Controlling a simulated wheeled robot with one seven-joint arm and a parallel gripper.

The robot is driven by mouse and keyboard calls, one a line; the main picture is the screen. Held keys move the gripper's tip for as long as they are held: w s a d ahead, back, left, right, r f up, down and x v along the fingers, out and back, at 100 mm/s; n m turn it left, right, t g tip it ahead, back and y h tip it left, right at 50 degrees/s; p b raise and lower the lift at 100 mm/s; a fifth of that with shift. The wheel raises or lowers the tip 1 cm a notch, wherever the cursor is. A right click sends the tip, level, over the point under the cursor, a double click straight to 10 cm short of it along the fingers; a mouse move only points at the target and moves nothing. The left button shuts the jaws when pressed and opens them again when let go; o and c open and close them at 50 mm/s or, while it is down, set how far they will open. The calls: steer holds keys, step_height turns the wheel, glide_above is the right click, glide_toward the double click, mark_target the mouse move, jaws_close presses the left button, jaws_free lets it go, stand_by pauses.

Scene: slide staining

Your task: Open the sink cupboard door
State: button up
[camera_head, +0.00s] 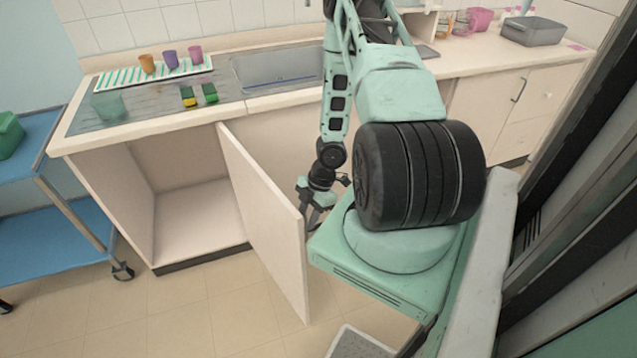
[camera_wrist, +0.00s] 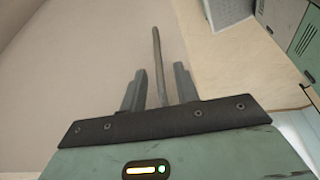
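The sink cupboard door (camera_head: 265,215) stands swung wide open, sticking out into the room from the counter front. The cupboard interior (camera_head: 190,200) shows empty to its left. My gripper (camera_head: 312,212) is on the outer face side of the door, near its free edge. In the wrist view, the pale door face (camera_wrist: 90,60) fills the left and middle. A thin grey door handle (camera_wrist: 157,60) runs between the two fingers of my gripper (camera_wrist: 158,88). The fingers are apart, with a visible gap on each side of the handle.
A blue trolley (camera_head: 50,250) stands left of the cupboard. The sink (camera_head: 280,68), a striped mat (camera_head: 130,76) with cups, and two small green-and-yellow items (camera_head: 200,95) are on the counter. My base stands close right of the door. The floor (camera_head: 180,310) in front of the cupboard is clear.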

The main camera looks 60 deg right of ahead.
steer(key=p+v, duration=0.3)
steer(key=v, duration=1.2)
steer(key=shift+f, duration=0.1)
steer(key=w+a+r+m+t+h, duration=0.1)
steer(key=w+a+r+h, duration=0.1)
steer(key=w+a+r, duration=0.4)
steer(key=w+a+r+m+t+h, duration=0.1)
steer(key=w+a+r+h, duration=0.15)
steer(key=w, duration=0.65)
steer(key=s+a+r+m+b, duration=0.1)
steer(key=a+r, duration=0.3)
steer(key=a, duration=0.3)
steer(key=s+a+r+m+b, duration=0.15)
steer(key=a+r, duration=0.25)
steer(key=a, duration=0.4)
steer(key=s+a+r+m+g, duration=0.1)
steer(key=s+a+r, duration=0.2)
steer(key=s+a, duration=0.5)
steer(key=s+a+r+m+g, duration=0.1)
steer(key=s+a+r+g, duration=0.1)
steer(key=s+a, duration=0.6)
steer(key=s+r+y, duration=0.1)
steer(key=s, duration=0.2)
steer(key=shift+s, duration=0.25)
